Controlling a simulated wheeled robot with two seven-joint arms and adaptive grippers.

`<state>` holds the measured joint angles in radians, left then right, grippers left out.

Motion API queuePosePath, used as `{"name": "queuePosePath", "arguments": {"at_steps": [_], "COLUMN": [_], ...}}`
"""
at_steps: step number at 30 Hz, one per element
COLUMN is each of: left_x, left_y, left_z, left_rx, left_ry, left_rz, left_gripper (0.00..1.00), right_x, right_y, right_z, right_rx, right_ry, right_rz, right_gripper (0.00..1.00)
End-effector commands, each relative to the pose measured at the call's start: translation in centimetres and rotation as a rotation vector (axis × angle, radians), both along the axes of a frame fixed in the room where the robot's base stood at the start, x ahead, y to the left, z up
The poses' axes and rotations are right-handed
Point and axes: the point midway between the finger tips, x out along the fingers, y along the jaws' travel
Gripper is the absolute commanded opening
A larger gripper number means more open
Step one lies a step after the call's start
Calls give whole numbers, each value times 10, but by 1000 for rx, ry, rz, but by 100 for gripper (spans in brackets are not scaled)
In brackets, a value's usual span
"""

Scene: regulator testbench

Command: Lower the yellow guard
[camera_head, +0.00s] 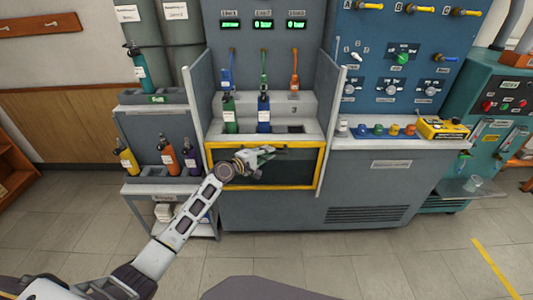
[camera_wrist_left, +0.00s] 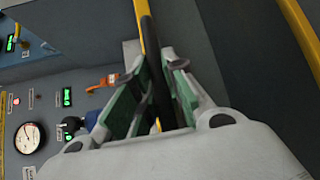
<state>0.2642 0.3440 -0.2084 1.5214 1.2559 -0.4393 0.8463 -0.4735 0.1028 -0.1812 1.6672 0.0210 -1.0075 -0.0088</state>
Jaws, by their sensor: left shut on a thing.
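The yellow guard (camera_head: 321,168) is a yellow-framed dark panel across the front of the test bench, below the deck with the bottle slots. My left gripper (camera_head: 266,152) is at the upper middle of this panel and hides part of it. In the left wrist view, my left gripper (camera_wrist_left: 158,85) has its green-lined fingers closed around a dark bar (camera_wrist_left: 151,40), which appears to be the guard's handle. A yellow rail (camera_wrist_left: 139,22) of the guard runs beside the bar. My right gripper is in neither view.
A green bottle (camera_head: 230,115) and a blue bottle (camera_head: 264,114) stand in the bay above the guard. Grey side walls (camera_head: 334,110) flank the bay. A bottle rack (camera_head: 150,178) stands on the left. The floor in front is open.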

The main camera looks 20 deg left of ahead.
Motion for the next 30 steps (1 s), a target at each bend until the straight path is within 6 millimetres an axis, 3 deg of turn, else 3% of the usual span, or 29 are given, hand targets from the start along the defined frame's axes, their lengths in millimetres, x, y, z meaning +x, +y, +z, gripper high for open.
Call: {"name": "queuePosePath", "arguments": {"at_steps": [4,5,9,22,30], "left_x": [-1,-1,0,-1,-13], "left_y": [-1,-1,-1,1,8], "left_z": [-1,-1,-1,0,2], "left_rx": [0,0,0,0,-1], "left_ry": [3,3,2,0,0], "left_rz": [-2,-2,-1,0,0], "left_gripper": [0,18,35,35,35], "right_x": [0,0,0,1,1], "right_y": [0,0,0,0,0], "right_z": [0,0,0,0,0], "right_rx": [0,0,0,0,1], "right_ry": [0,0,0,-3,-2], "right_rz": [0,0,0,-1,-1], "right_gripper": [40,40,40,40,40]}}
